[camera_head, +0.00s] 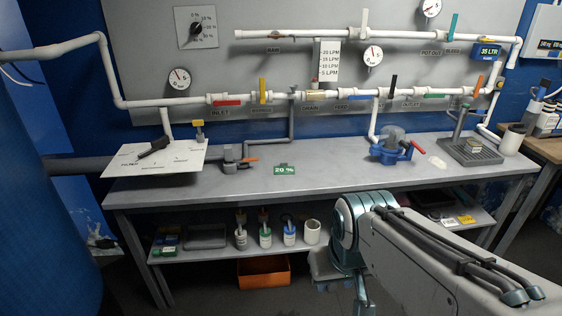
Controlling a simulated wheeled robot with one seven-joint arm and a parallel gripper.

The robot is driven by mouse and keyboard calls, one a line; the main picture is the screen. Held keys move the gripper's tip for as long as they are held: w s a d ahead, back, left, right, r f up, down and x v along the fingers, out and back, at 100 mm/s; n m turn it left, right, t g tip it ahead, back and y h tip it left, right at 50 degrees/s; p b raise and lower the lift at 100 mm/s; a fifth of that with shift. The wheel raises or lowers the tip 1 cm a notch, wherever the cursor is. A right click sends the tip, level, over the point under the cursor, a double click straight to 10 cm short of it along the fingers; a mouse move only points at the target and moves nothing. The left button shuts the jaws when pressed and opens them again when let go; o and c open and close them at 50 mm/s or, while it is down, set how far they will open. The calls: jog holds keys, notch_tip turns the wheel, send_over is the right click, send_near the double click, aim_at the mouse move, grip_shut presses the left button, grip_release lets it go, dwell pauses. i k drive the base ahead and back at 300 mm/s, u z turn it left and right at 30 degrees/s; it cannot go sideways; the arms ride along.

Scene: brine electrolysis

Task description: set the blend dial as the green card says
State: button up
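The blend dial appears to be the round black knob (196,28) on a pale square plate, high at the left of the grey wall panel. Small percent marks sit around its right side and below it; most are too small to read surely, and I cannot tell its exact setting. My gripper (342,280) is low in front of the bench, well below and to the right of the dial, touching neither dial nor card. Its fingers are not clear enough to judge.
The grey workbench (330,180) spans the view. A white sloped panel with a black lever (153,147) stands at its left, below the dial. White pipes with coloured valve handles cross the wall. A blue pump (390,150) stands right of middle. An orange bin (263,271) is underneath.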

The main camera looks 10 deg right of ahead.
aim_at(196, 27)
jog(key=u, duration=0.2)
jog(key=i, duration=2.05)
jog(key=u, duration=0.15)
